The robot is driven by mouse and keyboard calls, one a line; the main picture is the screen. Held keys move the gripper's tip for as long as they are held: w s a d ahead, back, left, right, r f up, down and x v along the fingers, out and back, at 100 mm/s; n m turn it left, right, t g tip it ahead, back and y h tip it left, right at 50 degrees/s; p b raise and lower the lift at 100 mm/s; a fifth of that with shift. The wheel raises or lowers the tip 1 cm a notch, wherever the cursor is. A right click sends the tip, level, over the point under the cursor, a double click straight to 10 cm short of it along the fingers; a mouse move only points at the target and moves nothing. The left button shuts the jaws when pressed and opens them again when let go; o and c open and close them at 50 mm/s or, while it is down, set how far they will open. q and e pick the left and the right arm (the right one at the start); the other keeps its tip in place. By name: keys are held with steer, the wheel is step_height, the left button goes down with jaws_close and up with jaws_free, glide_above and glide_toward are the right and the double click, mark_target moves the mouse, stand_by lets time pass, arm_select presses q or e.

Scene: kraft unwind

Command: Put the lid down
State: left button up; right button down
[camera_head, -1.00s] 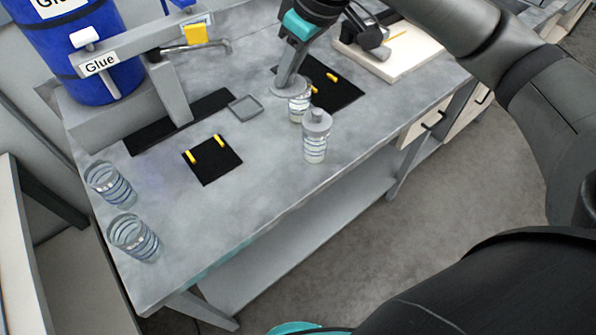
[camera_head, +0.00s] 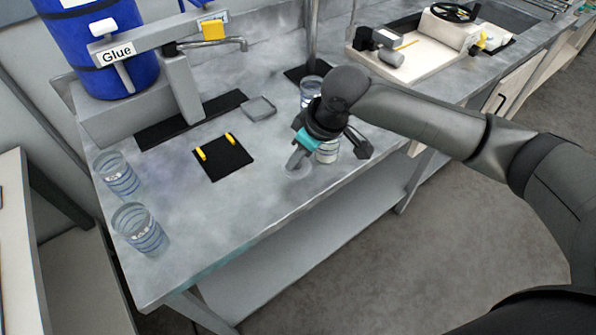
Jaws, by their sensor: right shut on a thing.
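My right gripper (camera_head: 297,153) is shut on a pale grey lid (camera_head: 297,165). The lid is near the front part of the grey worktop, left of a jar (camera_head: 328,152). I cannot tell whether it touches the surface. That jar is partly hidden by the gripper and wrist, and its top is covered from view. Another clear jar (camera_head: 310,88) stands behind the wrist, partly hidden by it. My left gripper is not in view.
Two striped clear jars (camera_head: 138,228) stand at the worktop's front left. A black mat (camera_head: 222,158) with yellow pegs lies mid-left, near a small grey tray (camera_head: 258,108). A blue glue drum (camera_head: 95,45) stands at the back left. Bare worktop (camera_head: 235,205) lies in front.

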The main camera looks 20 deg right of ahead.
mark_target(301, 167)
step_height(301, 167, down, 4)
steer(key=shift+f+b, duration=0.1)
steer(key=shift+b, duration=0.3)
steer(key=shift+f, duration=0.15)
steer(key=shift+f, duration=0.15)
steer(key=c, duration=0.7)
jaws_free()
steer(key=p+v, duration=0.2)
steer(key=v, duration=1)
steer(key=shift+r, duration=0.2)
steer(key=shift+a+f, duration=0.1)
steer(key=shift+a, duration=0.05)
